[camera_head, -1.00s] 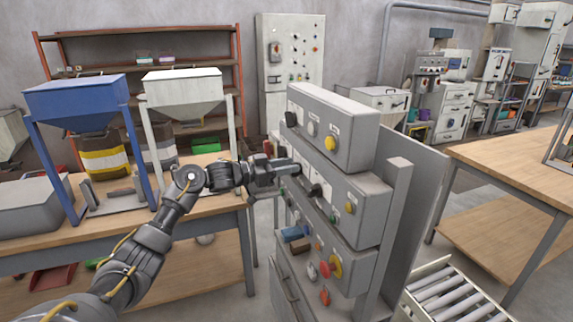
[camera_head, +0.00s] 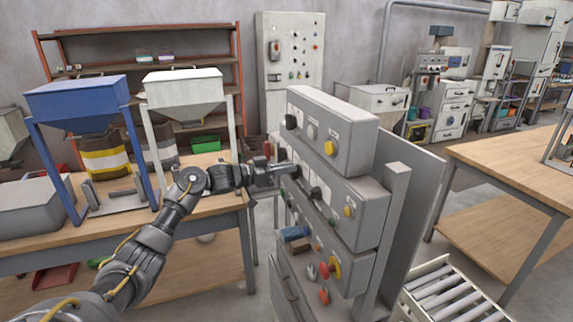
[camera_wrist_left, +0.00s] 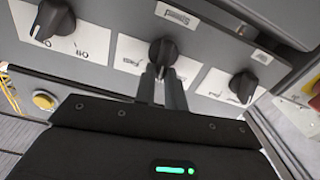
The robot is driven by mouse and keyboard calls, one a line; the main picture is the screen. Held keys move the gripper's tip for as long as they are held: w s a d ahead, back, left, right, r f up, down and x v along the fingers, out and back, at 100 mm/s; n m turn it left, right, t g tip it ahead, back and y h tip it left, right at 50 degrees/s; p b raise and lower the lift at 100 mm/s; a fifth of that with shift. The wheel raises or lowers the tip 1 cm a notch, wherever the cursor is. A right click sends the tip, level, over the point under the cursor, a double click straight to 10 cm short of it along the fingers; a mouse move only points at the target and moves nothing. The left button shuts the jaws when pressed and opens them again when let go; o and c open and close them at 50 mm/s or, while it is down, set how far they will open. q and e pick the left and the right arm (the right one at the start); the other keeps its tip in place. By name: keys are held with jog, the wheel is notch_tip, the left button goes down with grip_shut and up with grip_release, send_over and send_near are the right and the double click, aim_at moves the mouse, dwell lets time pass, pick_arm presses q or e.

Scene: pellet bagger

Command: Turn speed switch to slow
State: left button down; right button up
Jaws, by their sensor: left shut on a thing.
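The control panel (camera_head: 345,197) stands in the middle of the head view with black knobs on its front. My left gripper (camera_head: 290,170) reaches its middle box from the left. In the left wrist view the two fingers (camera_wrist_left: 163,75) are shut on a black rotary knob (camera_wrist_left: 163,51), the middle one of three. Another black knob (camera_head: 316,192) sits to the right of the gripper in the head view. My right gripper is not in view.
Black knobs flank the held one at left (camera_wrist_left: 54,18) and right (camera_wrist_left: 243,85) in the wrist view. A yellow button (camera_head: 330,147) is on the upper box, a red one (camera_head: 335,267) on the lower. A workbench (camera_head: 225,220) with a blue hopper (camera_head: 78,100) stands left.

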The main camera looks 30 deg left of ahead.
pick_arm(q)
jog(key=n+p, duration=0.1)
jog(key=p, duration=0.1)
jog(key=n+p, duration=0.4)
jog(key=shift+w+a+r, duration=0.1)
jog(key=shift+w+a, duration=0.15)
jog(key=shift+w+a+f+n+p, duration=0.1)
jog(key=shift+f+n+p, duration=0.1)
jog(key=shift+n+p, duration=0.65)
jog(key=shift+w+a+f+n+p, duration=0.1)
jog(key=shift+f+n+p, duration=0.05)
jog(key=shift+n+p, duration=0.7)
jog(key=c, duration=1.5)
grip_release()
jog(key=shift+f, duration=0.1)
jog(key=shift+o, duration=0.2)
jog(key=shift+s, duration=0.1)
